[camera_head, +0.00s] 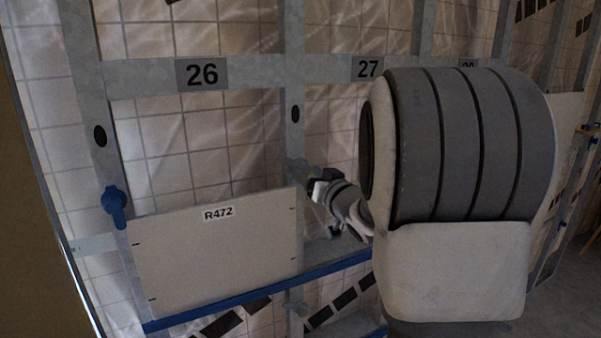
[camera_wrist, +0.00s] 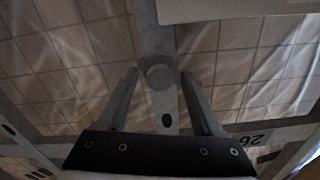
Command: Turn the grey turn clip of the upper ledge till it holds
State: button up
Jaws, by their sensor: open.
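The grey turn clip (camera_wrist: 158,73) shows in the wrist view as a round grey boss on a metal upright. My gripper (camera_wrist: 159,75) is open, with one finger on each side of the clip and a gap on both sides. In the head view the clip (camera_head: 296,168) is small, by the upper right corner of the panel R472 (camera_head: 215,255). My gripper (camera_head: 318,186) is just right of it there, partly hidden by my arm. The panel stands upright on the blue-edged ledge (camera_head: 250,289). Which way the clip's lever points is hard to tell.
A blue turn clip (camera_head: 115,203) sits on the left upright, by the panel's upper left corner. A rail (camera_head: 235,73) with labels 26 and 27 crosses above. Another grey clip (camera_head: 297,306) sits below the ledge. The bay above the panel is open.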

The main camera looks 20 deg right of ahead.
grip_shut()
dwell(0.3)
